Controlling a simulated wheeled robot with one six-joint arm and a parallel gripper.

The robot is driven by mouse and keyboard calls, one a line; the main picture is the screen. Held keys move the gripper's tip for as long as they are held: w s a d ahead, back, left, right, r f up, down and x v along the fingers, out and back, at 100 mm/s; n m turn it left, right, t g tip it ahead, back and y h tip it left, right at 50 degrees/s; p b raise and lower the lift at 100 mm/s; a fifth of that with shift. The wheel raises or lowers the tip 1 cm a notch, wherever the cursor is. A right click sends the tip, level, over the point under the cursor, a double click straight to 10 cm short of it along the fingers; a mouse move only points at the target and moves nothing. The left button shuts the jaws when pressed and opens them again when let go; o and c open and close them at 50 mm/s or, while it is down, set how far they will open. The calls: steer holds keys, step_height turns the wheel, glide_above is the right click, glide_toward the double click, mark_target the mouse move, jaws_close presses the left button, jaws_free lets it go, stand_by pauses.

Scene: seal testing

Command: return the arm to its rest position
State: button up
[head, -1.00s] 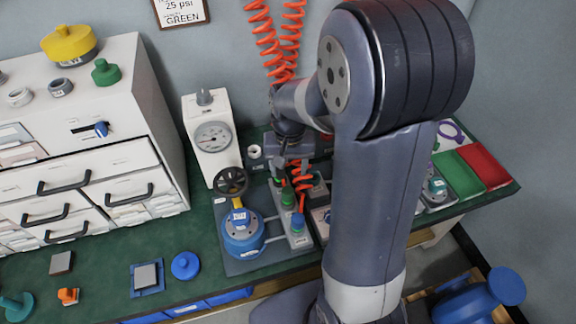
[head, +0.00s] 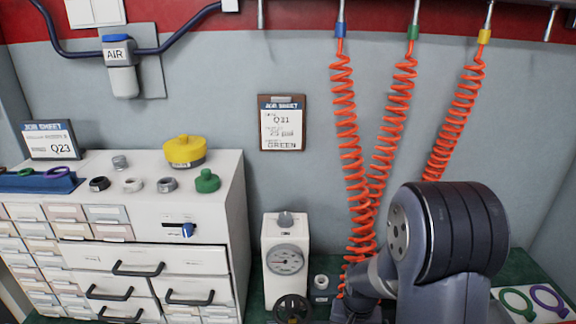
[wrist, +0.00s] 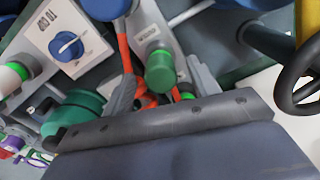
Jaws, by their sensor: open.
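My arm (head: 450,250) stands at the lower right of the head view, bent at its big dark joint, with the forearm pointing left and down over the bench. My gripper is cut off or hidden at the bottom of the head view. In the wrist view my gripper (wrist: 160,88) is open, with its grey fingers spread. A green-capped fitting (wrist: 160,72) and a piece of orange hose (wrist: 126,52) show between and beyond the fingers. I cannot tell whether they touch. Nothing appears held.
A gauge box (head: 287,258) and a dark handwheel (head: 293,308) stand left of my forearm. Orange coiled hoses (head: 391,130) hang behind the arm. A white drawer cabinet (head: 215,215) is at the left. Green and purple rings (head: 533,301) lie at the right.

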stand_by(0.4)
steer(key=shift+f+b, duration=0.4)
step_height(320, 180, up, 10)
steer(key=shift+r+p, duration=0.1)
steer(key=shift+p, duration=0.7)
steer(key=shift+s, duration=0.1)
step_height(320, 180, down, 11)
steer(key=shift+r+b, duration=0.2)
steer(key=shift+b, duration=0.7)
step_height(320, 180, up, 7)
steer(key=p, duration=0.6)
steer(key=shift+r, duration=0.15)
steer(key=shift+r+p, duration=0.45)
steer(key=shift+r, duration=0.3)
